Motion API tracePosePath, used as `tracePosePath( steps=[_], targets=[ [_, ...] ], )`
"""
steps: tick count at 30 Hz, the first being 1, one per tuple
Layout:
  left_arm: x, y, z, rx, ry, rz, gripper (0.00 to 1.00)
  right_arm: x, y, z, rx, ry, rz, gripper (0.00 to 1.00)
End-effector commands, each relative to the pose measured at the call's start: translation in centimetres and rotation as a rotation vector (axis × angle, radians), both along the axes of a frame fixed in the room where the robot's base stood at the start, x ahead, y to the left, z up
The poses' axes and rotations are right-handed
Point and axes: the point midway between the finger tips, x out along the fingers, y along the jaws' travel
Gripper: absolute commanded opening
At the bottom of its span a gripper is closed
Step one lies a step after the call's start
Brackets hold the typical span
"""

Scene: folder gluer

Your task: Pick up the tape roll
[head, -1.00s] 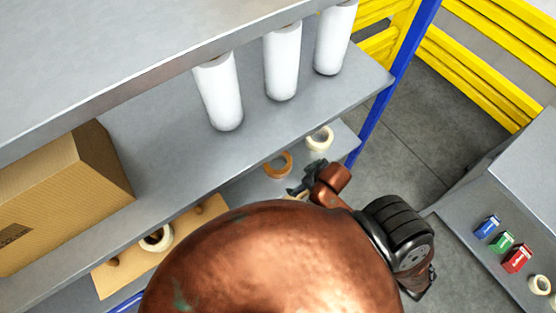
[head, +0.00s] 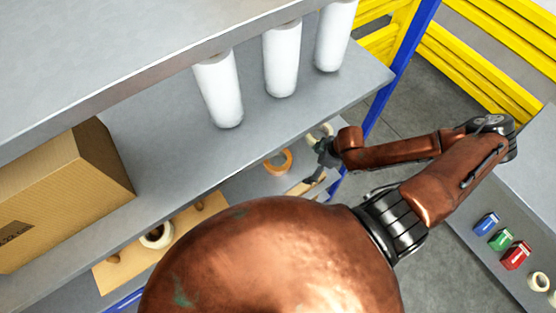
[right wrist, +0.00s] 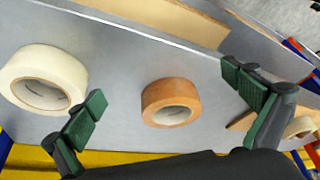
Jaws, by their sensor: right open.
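An orange-brown tape roll (head: 278,162) lies on the lower grey shelf; it also shows in the right wrist view (right wrist: 171,102), between and beyond the open fingers. A cream-white tape roll (right wrist: 42,80) lies left of it in the right wrist view; in the head view my right gripper (head: 322,153) partly hides this roll. My right gripper is open and empty, and its fingers (right wrist: 164,88) show apart in the right wrist view. Another white roll (head: 157,236) sits on a tan board (head: 185,232) at lower left. My left gripper is not in view.
White cylinders (head: 281,60) and a cardboard box (head: 65,195) stand on the shelf above. A blue post (head: 402,65) rises beside my right arm. Small blue, green and red boxes (head: 515,255) and a pale roll (head: 539,282) are on the grey surface at right.

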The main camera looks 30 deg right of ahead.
Motion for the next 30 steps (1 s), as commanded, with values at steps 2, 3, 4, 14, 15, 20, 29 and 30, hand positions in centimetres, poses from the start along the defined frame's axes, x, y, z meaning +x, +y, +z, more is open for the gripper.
tracePosePath(
  steps=[2, 3, 4, 14, 15, 20, 29, 30],
  targets=[
    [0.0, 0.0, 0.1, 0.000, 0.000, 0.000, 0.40, 0.2, -0.4, 0.2, -0.003, 0.004, -0.005, 1.00],
    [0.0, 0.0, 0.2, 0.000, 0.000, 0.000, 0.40, 0.5, -0.2, 0.2, -0.002, 0.004, -0.007, 1.00],
    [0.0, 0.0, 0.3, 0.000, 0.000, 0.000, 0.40, 0.7, 0.0, 0.3, 0.000, 0.004, -0.008, 1.00],
    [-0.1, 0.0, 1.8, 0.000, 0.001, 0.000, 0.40, 5.6, 4.5, 0.5, 0.001, 0.003, -0.006, 1.00],
    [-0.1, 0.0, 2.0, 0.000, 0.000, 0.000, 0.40, 6.1, 4.9, 0.4, -0.001, 0.003, -0.007, 1.00],
    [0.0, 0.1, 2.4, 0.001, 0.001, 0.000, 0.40, 7.7, 6.3, 0.3, -0.003, 0.004, -0.007, 1.00],
    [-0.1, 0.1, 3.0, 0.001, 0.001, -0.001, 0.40, 9.1, 7.6, -0.5, -0.003, 0.008, -0.007, 1.00],
    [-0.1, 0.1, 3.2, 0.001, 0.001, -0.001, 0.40, 9.3, 7.8, -1.1, -0.003, 0.008, -0.009, 1.00]
  ],
)
